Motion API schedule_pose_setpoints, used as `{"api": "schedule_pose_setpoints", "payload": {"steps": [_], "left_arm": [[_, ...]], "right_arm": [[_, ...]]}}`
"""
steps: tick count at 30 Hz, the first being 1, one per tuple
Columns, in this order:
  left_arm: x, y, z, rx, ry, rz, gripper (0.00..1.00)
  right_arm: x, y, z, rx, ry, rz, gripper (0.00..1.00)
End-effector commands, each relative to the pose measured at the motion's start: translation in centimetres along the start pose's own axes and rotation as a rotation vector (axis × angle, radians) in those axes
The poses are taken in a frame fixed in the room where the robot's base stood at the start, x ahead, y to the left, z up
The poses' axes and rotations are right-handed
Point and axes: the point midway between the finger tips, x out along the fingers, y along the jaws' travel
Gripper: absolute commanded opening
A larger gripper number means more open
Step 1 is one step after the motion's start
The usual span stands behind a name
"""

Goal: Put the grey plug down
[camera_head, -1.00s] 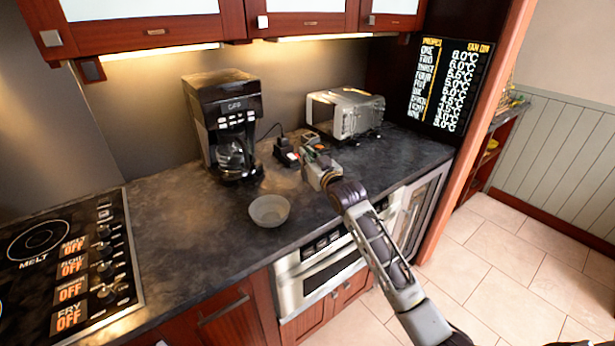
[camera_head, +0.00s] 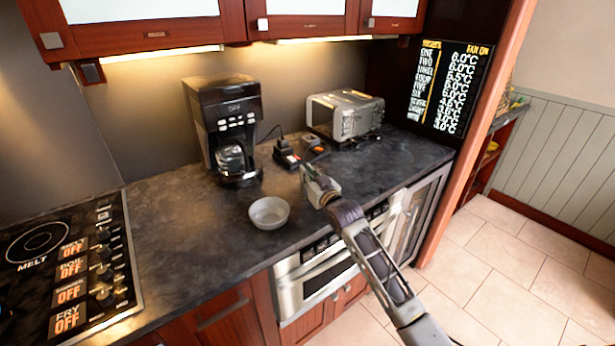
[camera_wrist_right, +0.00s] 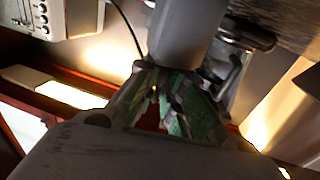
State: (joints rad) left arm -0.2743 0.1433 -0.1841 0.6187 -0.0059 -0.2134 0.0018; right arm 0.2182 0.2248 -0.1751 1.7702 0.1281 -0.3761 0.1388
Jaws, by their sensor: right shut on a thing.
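My right gripper (camera_head: 306,172) is above the counter, between the glass bowl and the toaster oven. In the wrist view its green-padded fingers (camera_wrist_right: 185,100) are shut on a smooth grey body, which I take to be the grey plug (camera_wrist_right: 185,32). The fingers hide part of the plug, and in the head view I cannot make it out clearly at the fingertips. Whether it touches the counter cannot be told. My left gripper is out of view.
A black power strip (camera_head: 286,155) with a plug and cable lies behind the gripper. A small grey and orange item (camera_head: 312,143) lies beside it. The coffee maker (camera_head: 228,130), toaster oven (camera_head: 345,115) and bowl (camera_head: 269,212) stand around. The counter's front right (camera_head: 385,170) is clear.

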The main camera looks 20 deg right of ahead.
Motion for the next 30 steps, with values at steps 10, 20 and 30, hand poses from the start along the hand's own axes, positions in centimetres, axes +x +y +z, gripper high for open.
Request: {"api": "schedule_pose_setpoints", "payload": {"steps": [10,20,30], "left_arm": [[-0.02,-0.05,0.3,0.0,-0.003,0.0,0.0],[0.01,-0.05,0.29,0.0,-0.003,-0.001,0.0],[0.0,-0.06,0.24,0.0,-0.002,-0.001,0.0]], "right_arm": [[0.0,-0.01,0.22,0.0,0.002,0.0,0.0],[0.0,-0.01,0.5,0.0,0.0,0.0,0.32],[0.0,-0.01,0.42,0.0,0.001,0.0,0.32]]}}
